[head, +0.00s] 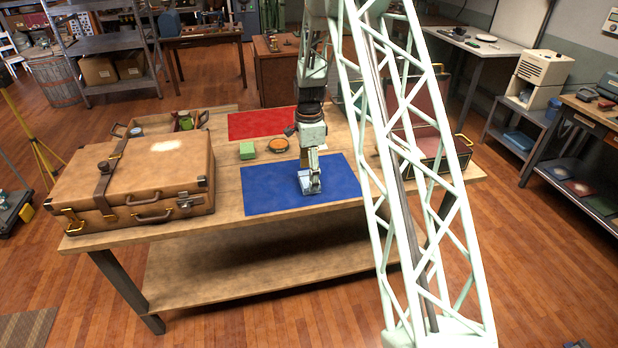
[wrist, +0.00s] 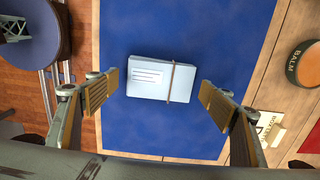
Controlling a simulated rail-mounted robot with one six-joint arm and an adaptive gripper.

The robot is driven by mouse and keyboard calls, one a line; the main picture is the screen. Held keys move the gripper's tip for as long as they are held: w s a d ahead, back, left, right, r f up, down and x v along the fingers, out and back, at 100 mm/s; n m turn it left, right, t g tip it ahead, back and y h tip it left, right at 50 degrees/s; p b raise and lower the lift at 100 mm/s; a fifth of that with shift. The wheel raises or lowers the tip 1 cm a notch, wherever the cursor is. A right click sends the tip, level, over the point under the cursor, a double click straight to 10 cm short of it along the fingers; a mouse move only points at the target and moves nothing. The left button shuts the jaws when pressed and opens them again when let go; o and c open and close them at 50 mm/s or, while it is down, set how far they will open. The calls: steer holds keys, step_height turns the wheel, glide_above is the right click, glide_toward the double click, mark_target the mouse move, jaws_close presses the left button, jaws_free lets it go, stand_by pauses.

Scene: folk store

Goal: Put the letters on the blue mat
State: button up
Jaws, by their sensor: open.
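A pale bundle of letters (wrist: 148,72) with a brown band round it shows against the blue mat (wrist: 200,30) in the wrist view. It appears to lie flat on the mat, within its edges. The blue mat (head: 265,192) also shows on the table in the head view. My gripper (wrist: 160,84) is open, with one finger on each side of the bundle and a clear gap to each. In the head view my gripper (head: 309,180) points down over the right part of the mat, and the bundle is hard to tell apart from it.
A tan suitcase (head: 140,170) stands left of the mat. An open case (head: 430,145) is at right.

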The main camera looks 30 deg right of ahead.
step_height(320, 180, up, 11)
steer(key=p, duration=0.1)
steer(key=shift+f, duration=0.2)
stand_by(0.7)
steer(key=shift+r, duration=0.1)
step_height(320, 180, up, 15)
steer(key=n, duration=0.5)
glide_above(308, 179)
steer(key=s+a, duration=0.7)
steer(key=s+a+r+n+t, duration=0.2)
steer(key=s+a+r+n, duration=0.3)
steer(key=s+a+r, duration=0.5)
steer(key=s+a+r+n, duration=0.2)
steer(key=s+n, duration=0.1)
steer(key=s, duration=0.8)
steer(key=s+a+r+n+t, duration=0.1)
steer(key=s+a+r+n, duration=0.1)
steer(key=s, duration=1)
steer(key=s+a+r+n, duration=0.2)
steer(key=s+a+n, duration=0.2)
steer(key=s, duration=0.7)
steer(key=shift+s+r+n+t, duration=0.2)
steer(key=shift+n+t, duration=0.2)
steer(key=shift+n, duration=0.7)
